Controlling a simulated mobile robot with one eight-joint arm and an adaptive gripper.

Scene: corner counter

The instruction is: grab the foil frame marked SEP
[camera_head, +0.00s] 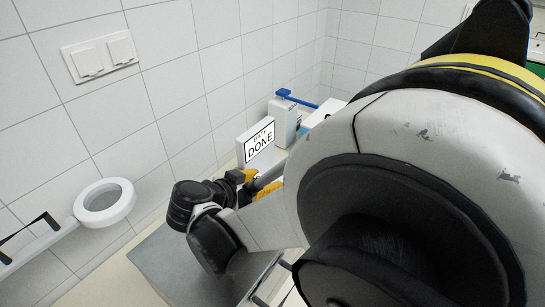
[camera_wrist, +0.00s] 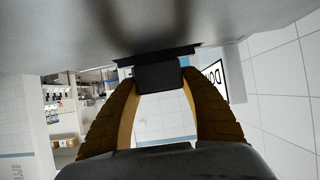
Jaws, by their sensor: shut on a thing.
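In the wrist view, my gripper (camera_wrist: 158,78) has its two yellow-brown fingers closed on a small dark block (camera_wrist: 158,76). A dark bar lies right behind the block, against a broad grey surface (camera_wrist: 60,40) across the top of the view. I cannot tell whether the block is part of the foil frame, and no SEP mark is readable. In the head view, my gripper (camera_head: 258,187) shows only in part, low over the counter in front of the box marked DONE. My arm hides much of the area around it.
A white box marked DONE (camera_head: 257,143) stands by the wall, with a white container (camera_head: 284,122) and a blue-handled item (camera_head: 298,99) behind it. A grey slab (camera_head: 165,262) lies in front. A white ring fixture (camera_head: 104,203) is at left. My arm covers the right.

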